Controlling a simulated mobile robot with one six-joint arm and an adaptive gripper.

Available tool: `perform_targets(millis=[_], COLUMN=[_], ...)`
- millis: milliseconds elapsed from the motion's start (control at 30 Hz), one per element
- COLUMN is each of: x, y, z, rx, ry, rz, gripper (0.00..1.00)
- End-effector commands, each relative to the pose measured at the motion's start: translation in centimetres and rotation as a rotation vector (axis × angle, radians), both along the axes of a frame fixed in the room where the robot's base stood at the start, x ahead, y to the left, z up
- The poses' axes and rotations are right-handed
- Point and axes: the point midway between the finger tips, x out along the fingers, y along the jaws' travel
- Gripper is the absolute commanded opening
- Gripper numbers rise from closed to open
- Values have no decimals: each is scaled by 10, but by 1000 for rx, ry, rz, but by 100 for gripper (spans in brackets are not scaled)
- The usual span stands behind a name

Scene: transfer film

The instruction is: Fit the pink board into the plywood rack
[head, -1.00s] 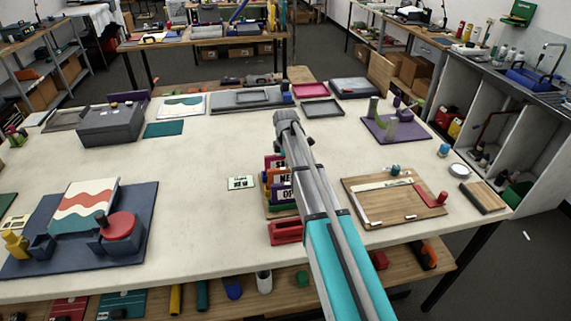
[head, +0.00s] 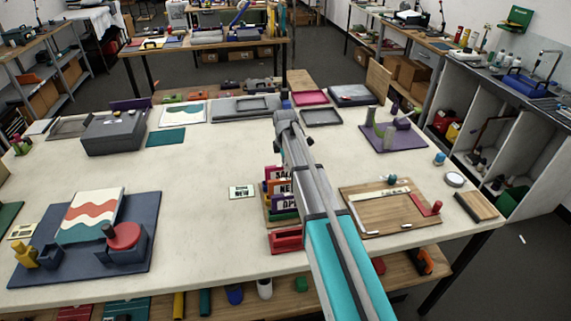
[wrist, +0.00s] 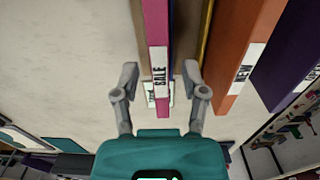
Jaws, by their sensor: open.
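The pink board (wrist: 156,45), labelled SALE, runs down the middle of the wrist view. My gripper (wrist: 160,75) is open, with one finger on each side of the board and a gap on both sides. An orange board (wrist: 245,60) marked NEW and a purple board (wrist: 290,70) stand to its right. In the head view the labelled boards stand in the plywood rack (head: 268,207), partly behind my arm. The pink board's top (head: 274,172) shows at the back of the row. I cannot tell whether it is fully seated. My gripper is hidden in the head view.
A small printed card (head: 242,192) lies left of the rack. A wooden board with a red-handled tool (head: 390,208) is to the right.

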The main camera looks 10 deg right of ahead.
Motion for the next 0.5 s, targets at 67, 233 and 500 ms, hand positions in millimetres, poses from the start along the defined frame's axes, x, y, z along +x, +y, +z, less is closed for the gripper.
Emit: perform_targets(millis=[67,233,500], x=[0,0,0], y=[0,0,0], z=[11,25,48], rx=[0,0,0], ry=[0,0,0], rz=[0,0,0], gripper=[56,56,56])
